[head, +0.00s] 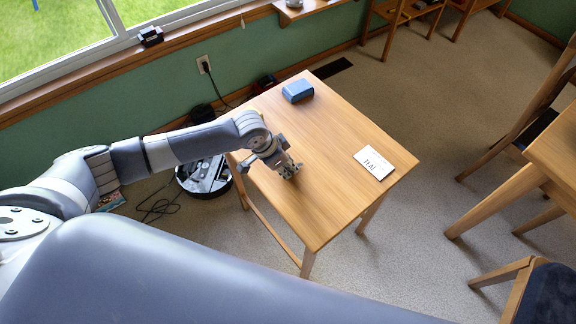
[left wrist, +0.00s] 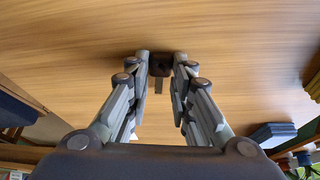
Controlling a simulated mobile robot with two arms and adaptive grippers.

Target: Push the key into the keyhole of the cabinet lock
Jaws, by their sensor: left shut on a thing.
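My left gripper (head: 290,172) is low over the wooden table, near its left side. I see no cabinet lock or keyhole that I can make out. My right gripper is not in view.
The wooden table (head: 340,205) carries a blue box (head: 298,91) at its far end and a white card (head: 373,163) with print at the right. The tabletop between is bare. A round black robot vacuum (head: 205,178) and cables lie on the floor at left. Chairs stand at right.

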